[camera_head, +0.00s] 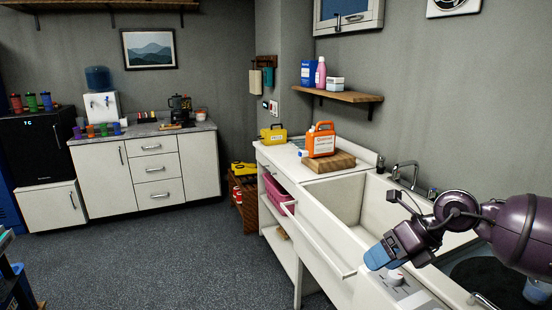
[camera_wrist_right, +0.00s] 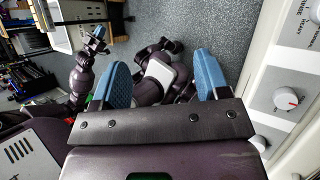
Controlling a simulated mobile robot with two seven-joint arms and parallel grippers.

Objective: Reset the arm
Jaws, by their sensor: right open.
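My right arm enters the head view from the right edge. Its purple and black gripper (camera_head: 376,257) has blue fingertips and hangs in front of the white control panel beside the sink, near a white dial (camera_head: 395,276). In the right wrist view the two blue fingers of this gripper (camera_wrist_right: 164,72) stand wide apart with nothing between them. What seems to be my left gripper (camera_wrist_right: 97,38) shows small at the upper left of the right wrist view, and its jaws are too small to judge. My left gripper is not clear in the head view.
The white sink (camera_head: 346,205) and counter run along the right wall. An orange jug (camera_head: 320,140) stands by a wooden board (camera_head: 330,163). A wall shelf (camera_head: 338,96) holds bottles. A dial (camera_wrist_right: 286,99) is close right of the gripper. The grey floor (camera_head: 150,255) is open.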

